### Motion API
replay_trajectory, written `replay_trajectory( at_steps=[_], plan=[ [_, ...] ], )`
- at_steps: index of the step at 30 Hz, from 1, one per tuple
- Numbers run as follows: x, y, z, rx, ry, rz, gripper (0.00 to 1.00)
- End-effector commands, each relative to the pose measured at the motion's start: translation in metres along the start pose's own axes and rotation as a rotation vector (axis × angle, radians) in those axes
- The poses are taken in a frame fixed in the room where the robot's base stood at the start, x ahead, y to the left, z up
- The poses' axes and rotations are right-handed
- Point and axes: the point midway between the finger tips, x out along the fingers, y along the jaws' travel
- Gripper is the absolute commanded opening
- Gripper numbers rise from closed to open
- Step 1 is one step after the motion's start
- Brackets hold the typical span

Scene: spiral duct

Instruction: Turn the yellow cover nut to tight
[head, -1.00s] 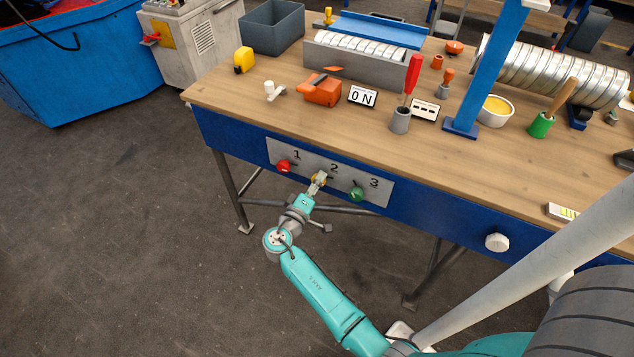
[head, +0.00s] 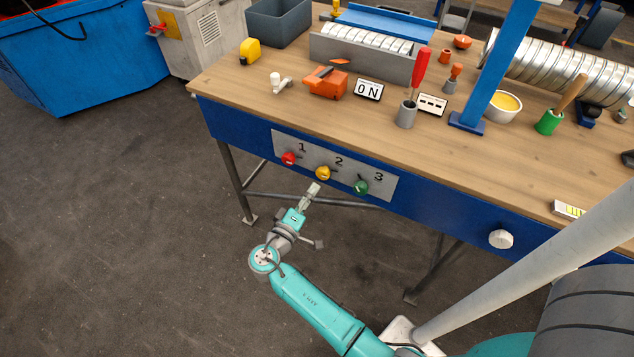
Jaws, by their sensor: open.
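The yellow cover nut (head: 323,173) sits on the grey panel (head: 382,188) on the front of the blue bench, under the number 2. A dark pointer shows at its side, but it is too small to read exactly. My gripper (head: 314,187) is just below and left of the yellow nut, apart from it. It is open and holds nothing. The whole yellow nut is in view, with nothing in front of it.
A red knob (head: 289,158) under 1 and a green knob (head: 361,187) under 3 flank the yellow nut. A white knob (head: 500,239) is farther right on the bench front. The wooden top (head: 470,150) holds tools and ducts. The floor left of my arm is clear.

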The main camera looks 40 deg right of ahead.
Motion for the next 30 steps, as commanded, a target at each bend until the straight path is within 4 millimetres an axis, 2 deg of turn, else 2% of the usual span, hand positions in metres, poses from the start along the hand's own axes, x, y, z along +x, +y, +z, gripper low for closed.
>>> replay_trajectory(
  at_steps=[3, 9, 30],
  plan=[
    [-0.020, 0.000, 0.000, 0.000, 0.003, -0.001, 0.68],
    [-0.038, 0.000, 0.000, 0.000, 0.001, -0.001, 0.68],
    [-0.041, -0.002, 0.004, -0.004, 0.003, -0.010, 0.68]
  ],
)
